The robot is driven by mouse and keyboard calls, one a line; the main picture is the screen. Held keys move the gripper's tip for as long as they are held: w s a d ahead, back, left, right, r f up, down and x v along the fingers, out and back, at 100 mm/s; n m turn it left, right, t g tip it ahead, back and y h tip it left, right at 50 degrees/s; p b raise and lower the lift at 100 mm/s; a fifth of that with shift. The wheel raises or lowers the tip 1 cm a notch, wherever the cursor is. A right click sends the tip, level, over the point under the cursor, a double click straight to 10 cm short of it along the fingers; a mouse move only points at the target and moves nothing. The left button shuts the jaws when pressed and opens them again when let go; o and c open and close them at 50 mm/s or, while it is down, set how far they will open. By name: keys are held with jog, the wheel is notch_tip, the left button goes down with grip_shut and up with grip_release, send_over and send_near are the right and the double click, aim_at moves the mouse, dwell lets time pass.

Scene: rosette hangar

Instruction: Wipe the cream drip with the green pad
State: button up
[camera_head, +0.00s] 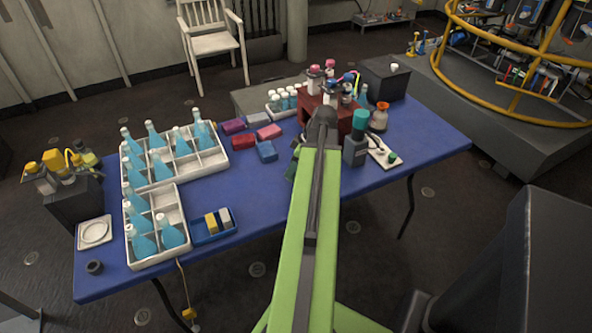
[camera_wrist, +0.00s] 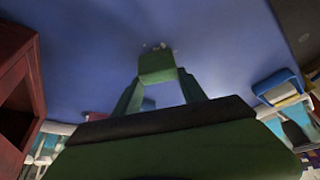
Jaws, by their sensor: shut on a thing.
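In the wrist view my gripper (camera_wrist: 158,80) is shut on the green pad (camera_wrist: 157,66), a small block between the two fingertips. The pad is over the blue tabletop; I cannot tell whether it touches it. A few small pale specks, seemingly the cream drip (camera_wrist: 155,46), show on the blue surface just beyond the pad's edge. Part of the drip may be hidden under the pad. In the head view my arm covers most of the gripper, and neither the pad nor the drip can be made out there.
A dark red box (camera_wrist: 18,80) stands close at the left of the wrist view. A blue tray (camera_wrist: 275,86) is at the right. On the blue table (camera_head: 262,198), white crates (camera_head: 155,255) of bottles stand left. A dark green bottle (camera_head: 356,151) stands right of my arm.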

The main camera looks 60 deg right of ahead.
jog(key=shift+w+d, duration=0.65)
jog(key=shift+w, duration=0.3)
jog(key=shift+w+d, duration=0.6)
jog(key=shift+w, duration=0.3)
notch_tip(320, 180, up, 6)
jog(key=p, duration=0.6)
jog(key=shift+r, duration=0.1)
notch_tip(320, 180, up, 3)
jog(key=p, duration=0.3)
jog(key=shift+s, duration=0.1)
